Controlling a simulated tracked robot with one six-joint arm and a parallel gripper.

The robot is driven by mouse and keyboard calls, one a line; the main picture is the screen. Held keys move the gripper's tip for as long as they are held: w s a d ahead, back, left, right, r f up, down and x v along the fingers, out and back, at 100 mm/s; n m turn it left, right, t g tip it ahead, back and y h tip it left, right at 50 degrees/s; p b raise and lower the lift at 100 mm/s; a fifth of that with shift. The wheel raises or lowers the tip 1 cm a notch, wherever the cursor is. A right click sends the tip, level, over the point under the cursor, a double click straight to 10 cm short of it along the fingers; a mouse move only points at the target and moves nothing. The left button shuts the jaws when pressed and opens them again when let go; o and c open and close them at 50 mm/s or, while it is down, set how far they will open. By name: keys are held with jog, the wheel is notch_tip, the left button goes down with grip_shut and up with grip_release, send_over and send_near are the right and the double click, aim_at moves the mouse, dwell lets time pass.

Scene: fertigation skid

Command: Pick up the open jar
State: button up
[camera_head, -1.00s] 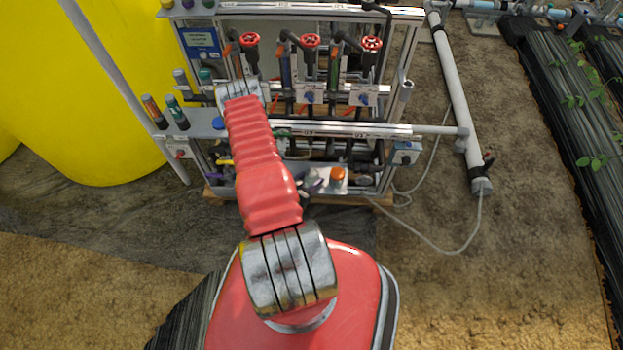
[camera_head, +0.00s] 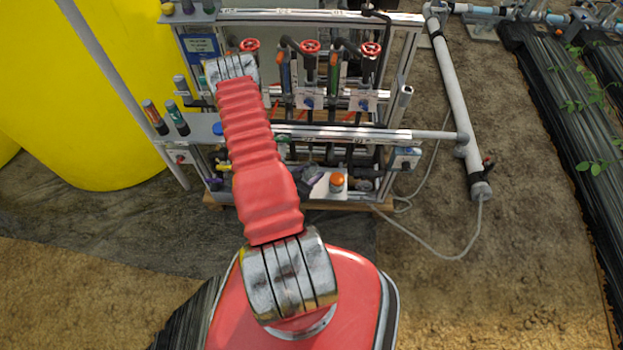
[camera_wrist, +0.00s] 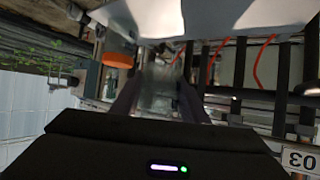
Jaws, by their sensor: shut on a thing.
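The open jar (camera_wrist: 160,88) looks clear and blurred in the wrist view, between the two dark fingers of my gripper (camera_wrist: 160,98). My gripper is shut on it. The jar's rim and lower part are hard to make out. In the head view my gripper (camera_head: 309,176) is a small dark shape low at the front of the skid, just left of an orange-capped container (camera_head: 337,181). The jar cannot be made out clearly there. The orange cap also shows in the wrist view (camera_wrist: 118,60), left of the jar.
The skid frame (camera_head: 330,133) has rails, pipes and red valve wheels (camera_head: 310,47) behind and above my gripper. Several capped bottles (camera_head: 165,118) stand on its left shelf. A large yellow tank (camera_head: 80,100) is at left.

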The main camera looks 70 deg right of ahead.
notch_tip(320, 180, up, 10)
dwell(0.5)
jog(key=shift+s, duration=0.15)
dwell(0.5)
